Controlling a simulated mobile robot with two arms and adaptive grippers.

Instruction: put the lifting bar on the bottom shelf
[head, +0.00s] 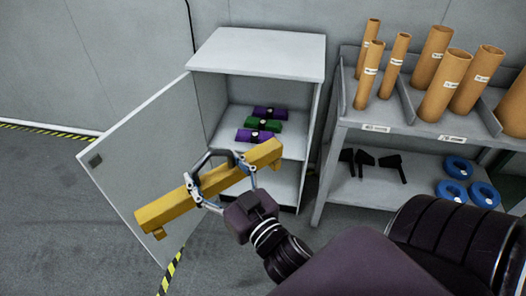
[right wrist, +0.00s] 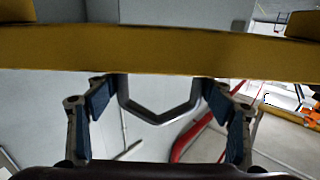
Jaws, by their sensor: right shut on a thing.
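The lifting bar (head: 172,206) is a long yellow beam with a dark metal handle. My right gripper (head: 221,180) is shut on it and holds it tilted in the air, in front of the open cabinet (head: 262,52). In the right wrist view the yellow bar (right wrist: 200,52) crosses the top, with its grey handle between the fingers of my right gripper (right wrist: 160,98). The cabinet's bottom shelf (head: 287,188) shows partly, its left part hidden behind the bar and gripper. My left gripper is not in view.
The cabinet door (head: 130,150) stands open on the left, behind the bar. Purple and green items (head: 262,125) lie on the cabinet's upper shelf. A grey rack (head: 340,196) on the right holds cardboard tubes (head: 445,85), blue rings (head: 452,190) and black tools (head: 390,166).

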